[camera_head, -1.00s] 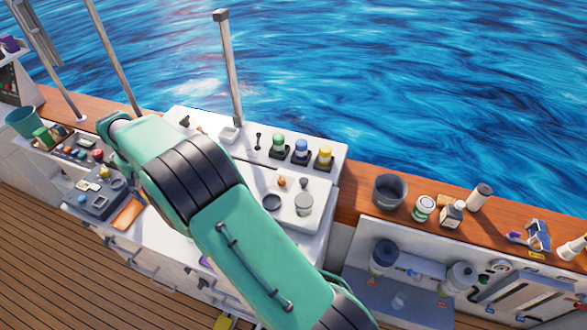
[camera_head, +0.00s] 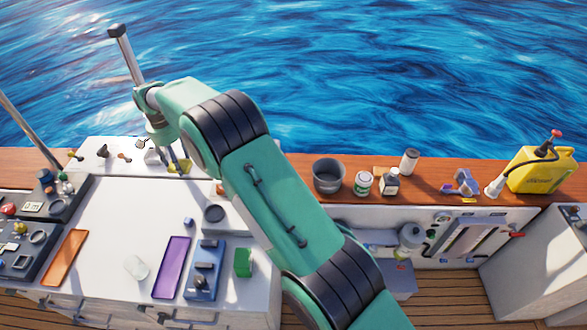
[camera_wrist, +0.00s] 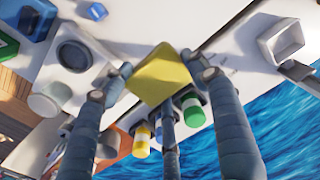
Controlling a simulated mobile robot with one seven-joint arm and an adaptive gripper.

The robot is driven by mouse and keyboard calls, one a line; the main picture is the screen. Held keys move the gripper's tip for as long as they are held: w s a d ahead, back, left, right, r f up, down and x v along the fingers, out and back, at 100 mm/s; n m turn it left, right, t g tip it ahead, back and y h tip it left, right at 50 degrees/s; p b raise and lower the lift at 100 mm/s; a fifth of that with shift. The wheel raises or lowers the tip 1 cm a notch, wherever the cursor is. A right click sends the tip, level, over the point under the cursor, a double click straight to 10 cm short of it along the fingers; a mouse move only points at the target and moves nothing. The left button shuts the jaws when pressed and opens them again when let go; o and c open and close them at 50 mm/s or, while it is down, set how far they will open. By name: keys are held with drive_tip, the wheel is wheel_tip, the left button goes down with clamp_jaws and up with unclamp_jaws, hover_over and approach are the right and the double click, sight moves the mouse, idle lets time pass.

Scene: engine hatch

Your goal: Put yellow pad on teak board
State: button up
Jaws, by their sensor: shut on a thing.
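My gripper (camera_wrist: 158,80) is shut on the yellow pad (camera_wrist: 162,76), a small flat square between the fingertips in the wrist view. A long reddish-brown wooden board (camera_head: 290,172), teak in look, runs along the side of the boat behind the worktop. A flat orange-brown piece (camera_head: 65,257) lies at the worktop's left; I cannot tell which of these is the teak board.
A grey bucket (camera_head: 328,176), jars and a yellow jerrycan (camera_head: 541,169) stand on the wooden board to the right. A purple tray (camera_head: 172,267) and a blue device (camera_head: 205,269) lie on the worktop. Its middle left is clear. Water lies beyond the edge.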

drive_tip(key=w+d+m+b, duration=0.1)
drive_tip(key=w+d+m, duration=0.55)
drive_tip(key=d, duration=0.55)
drive_tip(key=w+d+m+b, duration=0.1)
drive_tip(key=w+d+m, duration=0.4)
drive_tip(key=w+d, duration=0.5)
drive_tip(key=w+d+m, duration=0.5)
drive_tip(key=d+m, duration=0.1)
drive_tip(key=d, duration=0.9)
drive_tip(key=w+d+m+b, duration=0.3)
drive_tip(key=d+m, duration=1.5)
drive_tip(key=d, duration=2)
wheel_tip(320, 180, down, 18)
drive_tip(key=shift+d+p, duration=0.15)
drive_tip(key=shift+p, duration=0.15)
drive_tip(key=shift+w+n, duration=0.1)
drive_tip(key=shift+n, duration=0.15)
drive_tip(key=shift+f, duration=3)
